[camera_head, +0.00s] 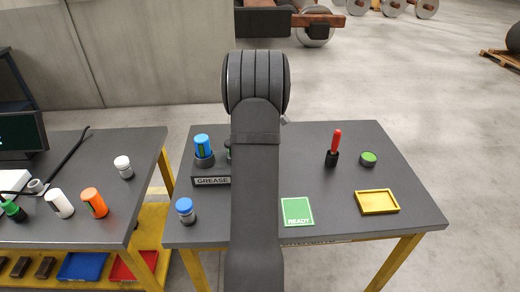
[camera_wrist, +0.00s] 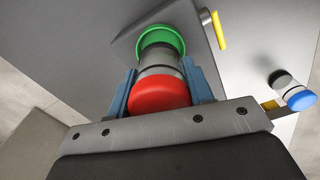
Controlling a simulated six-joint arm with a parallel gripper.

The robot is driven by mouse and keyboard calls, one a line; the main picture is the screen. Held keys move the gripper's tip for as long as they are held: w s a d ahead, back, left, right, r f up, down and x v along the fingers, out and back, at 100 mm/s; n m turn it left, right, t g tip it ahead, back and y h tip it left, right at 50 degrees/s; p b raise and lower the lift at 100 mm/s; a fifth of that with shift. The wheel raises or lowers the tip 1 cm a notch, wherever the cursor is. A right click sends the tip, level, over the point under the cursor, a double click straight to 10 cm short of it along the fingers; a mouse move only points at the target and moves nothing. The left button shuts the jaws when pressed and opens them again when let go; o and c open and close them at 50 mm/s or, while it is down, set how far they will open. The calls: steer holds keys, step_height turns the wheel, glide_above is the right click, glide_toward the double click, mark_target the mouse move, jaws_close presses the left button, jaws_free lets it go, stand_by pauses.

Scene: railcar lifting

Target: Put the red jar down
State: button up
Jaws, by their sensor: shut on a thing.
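The red jar shows in the wrist view with its red cap (camera_wrist: 160,94) towards the camera and a grey banded body behind it. My gripper (camera_wrist: 160,72) has its two blue fingers on either side of the jar and is shut on it. A green ring (camera_wrist: 162,36) on a grey surface shows just beyond the jar's far end; I cannot tell whether the jar touches it. In the head view my arm hides the gripper and the jar.
The wrist view shows a blue-capped jar (camera_wrist: 300,98) at right. On the table (camera_head: 410,205) are a blue-capped jar (camera_head: 185,211), a blue jar (camera_head: 203,146) in a holder, a GREASE sign (camera_head: 211,181), a green READY card (camera_head: 297,212), a red-handled tool (camera_head: 335,142) and a yellow tray (camera_head: 377,202).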

steer(key=shift+f, duration=1.75)
steer(key=shift+f, duration=0.15)
steer(key=o, duration=1)
step_height(320, 180, up, 12)
steer(key=shift+r, duration=0.15)
step_height(320, 180, down, 12)
steer(key=shift+r, duration=1.8)
